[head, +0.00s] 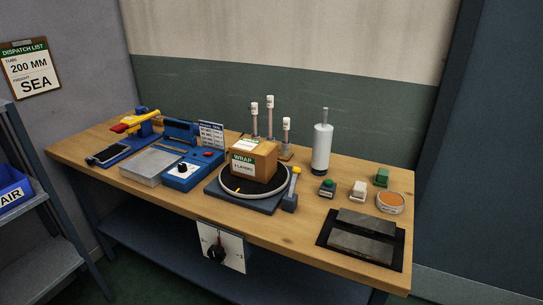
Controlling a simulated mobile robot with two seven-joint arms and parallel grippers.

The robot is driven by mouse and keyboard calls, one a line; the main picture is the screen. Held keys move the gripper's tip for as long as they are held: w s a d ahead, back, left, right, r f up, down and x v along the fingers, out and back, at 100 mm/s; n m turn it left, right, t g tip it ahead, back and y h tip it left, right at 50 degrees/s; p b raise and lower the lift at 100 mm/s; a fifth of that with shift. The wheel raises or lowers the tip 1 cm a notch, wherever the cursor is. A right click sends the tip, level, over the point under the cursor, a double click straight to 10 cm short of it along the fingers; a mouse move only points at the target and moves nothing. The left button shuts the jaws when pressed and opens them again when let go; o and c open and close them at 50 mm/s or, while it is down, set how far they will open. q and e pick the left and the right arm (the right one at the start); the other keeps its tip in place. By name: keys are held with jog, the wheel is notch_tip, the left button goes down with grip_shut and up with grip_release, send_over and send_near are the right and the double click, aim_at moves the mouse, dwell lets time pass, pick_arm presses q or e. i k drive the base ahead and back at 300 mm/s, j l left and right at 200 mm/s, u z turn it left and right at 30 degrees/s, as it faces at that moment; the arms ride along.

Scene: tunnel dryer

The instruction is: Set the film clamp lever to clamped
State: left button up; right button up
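A small lever with a yellow tip (296,171) stands on a blue-grey block at the right edge of the turntable (238,200). It looks like the film clamp lever, but no label on it can be read. Its arm points up, leaning slightly right. I cannot tell which setting this is. A cardboard box (264,163) with a green-and-white WRAP label sits on the turntable. A white roll on a spindle (322,148), possibly the film, stands upright behind and to the right of the lever. Neither of my grippers is in view.
A blue machine with a black knob (182,169) and a yellow-and-red handled tool (134,121) fill the table's left. A dial panel (218,250) hangs at the front edge. Grey plates on a black mat (331,240) lie front right. Bare wood (310,215) shows right of the lever.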

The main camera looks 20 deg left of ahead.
aim_at(296, 171)
jog(key=j+u, duration=0.15)
jog(key=j, duration=0.15)
jog(key=i+l, duration=0.2)
jog(key=l, duration=0.15)
jog(key=i+l+u, duration=0.1)
jog(key=l, duration=0.3)
jog(key=i+l, duration=0.2)
jog(key=l, duration=0.15)
jog(key=k+j+u, duration=0.1)
jog(key=i+z, duration=0.2)
jog(key=l+u, duration=0.15)
jog(key=l, duration=0.15)
